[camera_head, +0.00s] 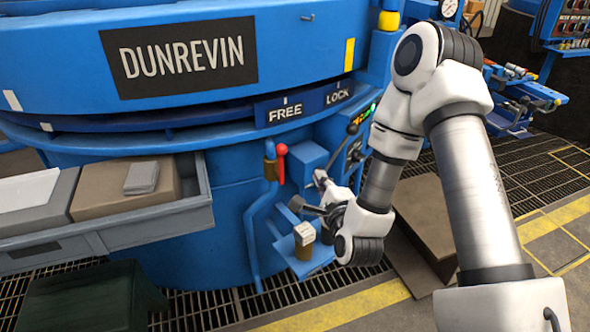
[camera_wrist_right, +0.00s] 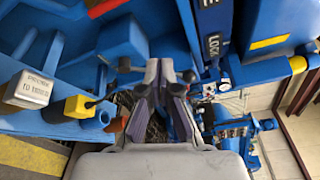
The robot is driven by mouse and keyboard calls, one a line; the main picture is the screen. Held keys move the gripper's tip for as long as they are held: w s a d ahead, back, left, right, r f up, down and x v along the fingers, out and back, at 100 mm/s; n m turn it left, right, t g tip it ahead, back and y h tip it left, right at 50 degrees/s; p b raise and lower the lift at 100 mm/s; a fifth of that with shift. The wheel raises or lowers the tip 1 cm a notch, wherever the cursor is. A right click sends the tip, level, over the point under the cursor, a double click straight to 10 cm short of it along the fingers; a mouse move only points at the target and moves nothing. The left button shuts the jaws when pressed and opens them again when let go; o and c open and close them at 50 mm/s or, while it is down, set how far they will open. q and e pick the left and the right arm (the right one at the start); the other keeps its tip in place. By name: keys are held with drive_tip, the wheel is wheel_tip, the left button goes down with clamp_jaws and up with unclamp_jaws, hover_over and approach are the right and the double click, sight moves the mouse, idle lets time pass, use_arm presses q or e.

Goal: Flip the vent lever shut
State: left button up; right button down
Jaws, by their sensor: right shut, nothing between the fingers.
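A lever with a red handle (camera_head: 281,163) stands upright on a brass fitting of a blue pipe, on the front of the blue furnace body. A red part shows at the top left of the right wrist view (camera_wrist_right: 105,8), but I cannot tell if it is the same handle. No label shows which lever is the vent. My right gripper (camera_head: 314,192) is to the right of and below the red handle, apart from it. In the right wrist view its fingers (camera_wrist_right: 161,72) are together and empty. My left gripper is out of view.
A blue shelf bears a small labelled block (camera_head: 304,233), also in the right wrist view (camera_wrist_right: 35,88). A small panel with a black-knobbed lever (camera_head: 352,128) is behind my right arm. A grey tray (camera_head: 150,222) juts out at left. A box (camera_head: 425,215) stands at right.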

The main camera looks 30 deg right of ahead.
sight(279, 163)
use_arm(q)
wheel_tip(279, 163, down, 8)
drive_tip(key=b, duration=0.6)
use_arm(e)
drive_tip(key=w, duration=1)
drive_tip(key=shift+a+r, duration=0.25)
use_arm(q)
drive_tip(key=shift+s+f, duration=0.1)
